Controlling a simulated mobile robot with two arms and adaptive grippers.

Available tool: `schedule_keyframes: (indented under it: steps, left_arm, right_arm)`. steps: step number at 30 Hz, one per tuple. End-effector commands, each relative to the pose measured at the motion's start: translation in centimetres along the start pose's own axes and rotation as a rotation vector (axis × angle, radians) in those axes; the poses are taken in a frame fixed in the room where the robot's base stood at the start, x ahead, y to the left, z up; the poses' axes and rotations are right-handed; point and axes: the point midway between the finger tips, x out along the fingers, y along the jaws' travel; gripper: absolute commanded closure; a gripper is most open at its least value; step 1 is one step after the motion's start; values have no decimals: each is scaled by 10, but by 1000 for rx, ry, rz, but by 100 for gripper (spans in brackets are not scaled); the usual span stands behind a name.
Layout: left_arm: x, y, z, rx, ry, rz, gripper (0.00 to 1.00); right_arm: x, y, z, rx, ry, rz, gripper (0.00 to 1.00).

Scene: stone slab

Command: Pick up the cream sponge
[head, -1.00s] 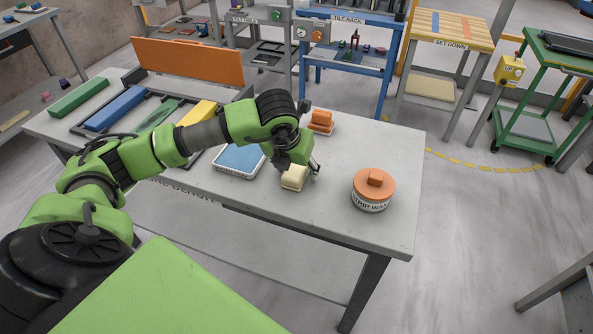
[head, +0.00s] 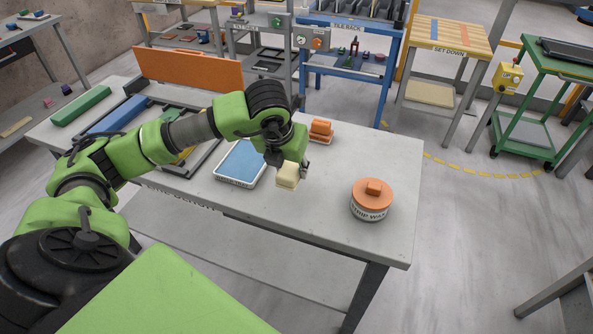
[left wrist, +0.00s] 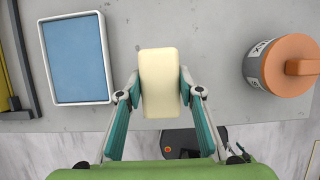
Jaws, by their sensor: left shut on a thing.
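The cream sponge (head: 287,176) is a pale block near the front edge of the grey table (head: 330,222). My left gripper (head: 290,164) points down over it and is shut on it. In the left wrist view the sponge (left wrist: 159,84) sits between the two fingers of my left gripper (left wrist: 160,92), with a finger against each side. In the head view the sponge looks lifted a little above the table. My right gripper is not in view.
A white tray with a blue inside (head: 240,164) lies to the left of the sponge. A round strip wax tin (head: 371,201) with an orange lid stands to the right. The table's front edge is close below.

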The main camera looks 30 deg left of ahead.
Motion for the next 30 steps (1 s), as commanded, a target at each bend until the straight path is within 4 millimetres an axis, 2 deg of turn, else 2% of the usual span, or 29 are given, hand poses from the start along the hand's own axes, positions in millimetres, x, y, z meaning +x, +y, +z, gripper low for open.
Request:
schedule_keyframes:
  steps: [1,5,6,16,21,30]
  left_arm:
    - [-20,8,0,0,-5,5,81]
    - [-57,26,-12,2,-3,8,81]
    - [-57,32,-21,0,-3,9,81]
    - [-95,61,-54,1,-2,7,81]
    - [-106,69,-59,-2,-2,4,81]
    - [-114,71,-63,0,-1,0,81]
  right_arm:
    - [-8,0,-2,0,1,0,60]
    - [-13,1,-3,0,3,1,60]
    - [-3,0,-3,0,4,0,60]
    - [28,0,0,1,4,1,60]
    - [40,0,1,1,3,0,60]
    - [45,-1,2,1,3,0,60]
